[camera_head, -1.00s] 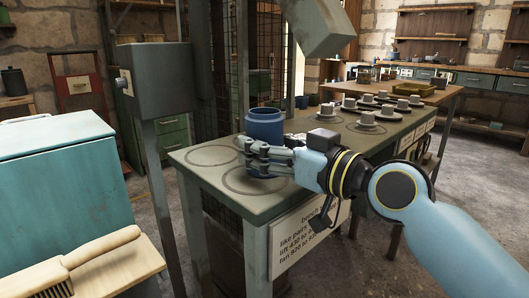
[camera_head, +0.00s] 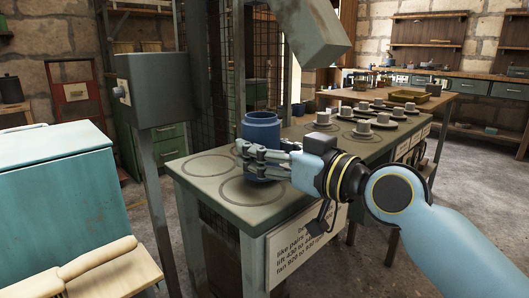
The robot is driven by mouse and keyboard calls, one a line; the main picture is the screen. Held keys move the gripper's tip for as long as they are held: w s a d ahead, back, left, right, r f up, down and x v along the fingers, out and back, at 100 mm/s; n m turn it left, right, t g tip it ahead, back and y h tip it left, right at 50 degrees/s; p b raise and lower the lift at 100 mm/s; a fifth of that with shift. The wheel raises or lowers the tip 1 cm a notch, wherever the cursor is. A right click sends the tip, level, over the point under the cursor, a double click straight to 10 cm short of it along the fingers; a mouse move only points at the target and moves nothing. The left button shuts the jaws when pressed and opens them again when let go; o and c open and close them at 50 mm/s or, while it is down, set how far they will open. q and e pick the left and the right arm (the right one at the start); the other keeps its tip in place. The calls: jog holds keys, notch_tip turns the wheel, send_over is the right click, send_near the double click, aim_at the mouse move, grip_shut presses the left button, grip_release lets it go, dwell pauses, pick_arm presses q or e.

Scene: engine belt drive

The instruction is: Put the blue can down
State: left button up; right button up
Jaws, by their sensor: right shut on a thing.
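The blue can (camera_head: 261,129) is upright over the near end of the green bench (camera_head: 187,158). My right gripper (camera_head: 248,158) is shut on the can, with its fingers across the can's lower side. The can's base lies behind the fingers, so I cannot tell whether it touches the bench top. Ring marks are drawn on the bench: one bare ring (camera_head: 207,166) to the left of the can, and a nearer ring (camera_head: 252,191) below the gripper. My left gripper is not in view.
Several cups on saucers (camera_head: 363,127) stand farther back on the bench. A grey post-mounted box (camera_head: 153,87) stands left of the bench, and a grey hood (camera_head: 313,30) hangs above. A teal chest (camera_head: 55,195) and a brush (camera_head: 95,262) are at left.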

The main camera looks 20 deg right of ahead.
aim_at(275, 131)
notch_tip(275, 131, up, 3)
jog(key=shift+p, duration=0.7)
jog(key=shift+s+d+r, duration=0.15)
jog(key=shift+r, duration=0.15)
pick_arm(q)
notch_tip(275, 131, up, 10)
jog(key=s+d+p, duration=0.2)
jog(key=p, duration=0.9)
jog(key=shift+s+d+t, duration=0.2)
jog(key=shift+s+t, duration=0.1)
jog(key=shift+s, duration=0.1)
pick_arm(e)
jog(key=s+d+r, duration=0.6)
jog(key=s, duration=0.2)
jog(key=shift+s+d+r, duration=0.2)
jog(key=shift+s+d, duration=0.2)
